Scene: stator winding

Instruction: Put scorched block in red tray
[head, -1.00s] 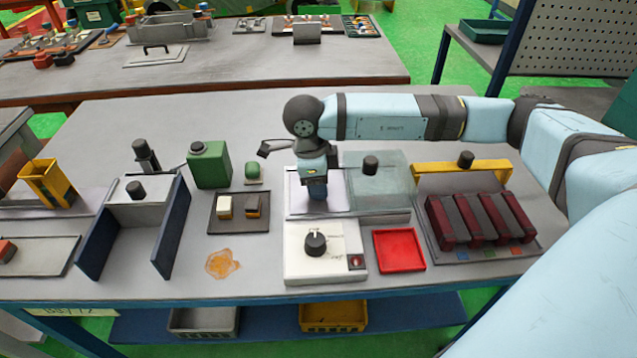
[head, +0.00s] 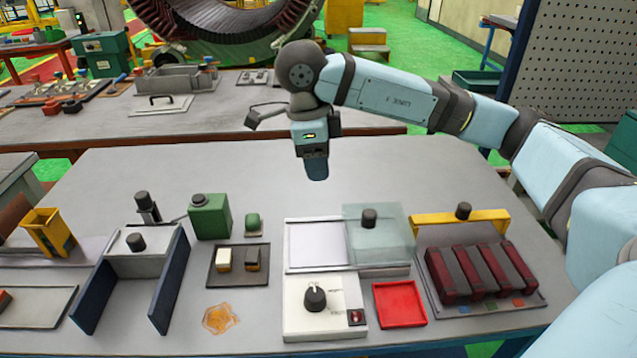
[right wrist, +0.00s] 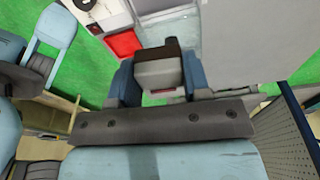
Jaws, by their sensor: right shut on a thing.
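My right gripper (head: 316,172) is raised above the bench, behind the white panel with the knob. In the right wrist view, its blue fingers are shut on a block (right wrist: 158,70) with a pale grey face and a dark brown end, which looks like the scorched block. In the head view the held block is hidden by the gripper. The red tray (head: 399,304) lies flat and empty near the bench's front edge, right of the panel. It also shows in the right wrist view (right wrist: 124,44), apart from the block. My left gripper is not in view.
The white knob panel (head: 300,325) stands left of the red tray. A plate fixture with a clear cover (head: 378,238) stands behind it. A rack of dark red bars (head: 462,275) is at right. A dark tray (head: 226,278) holds two small blocks.

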